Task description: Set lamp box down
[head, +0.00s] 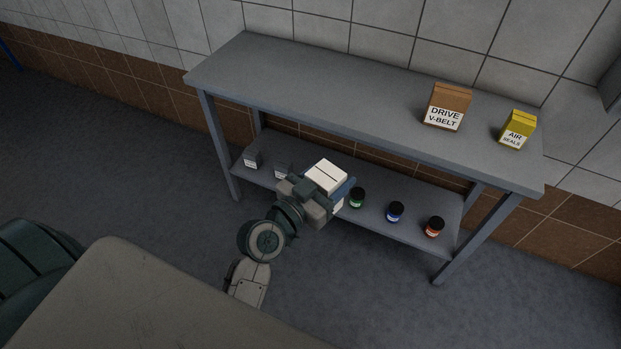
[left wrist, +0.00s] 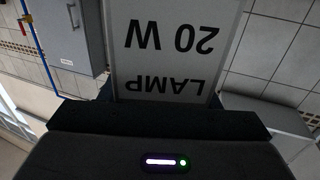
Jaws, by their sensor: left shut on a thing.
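The lamp box (head: 326,176) is white and is held in my left gripper (head: 322,195), in front of the grey two-level bench. In the left wrist view the lamp box (left wrist: 172,50) fills the upper middle, and its label reads "LAMP 20 W" upside down. My left gripper is shut on it. My right gripper is not in view.
On the bench top (head: 320,85) stand a brown V-belt box (head: 447,105) and a yellow air seals box (head: 516,130); its left and middle are bare. On the lower shelf are small grey boxes (head: 253,159) at left and green, blue and orange jars (head: 395,212) at right.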

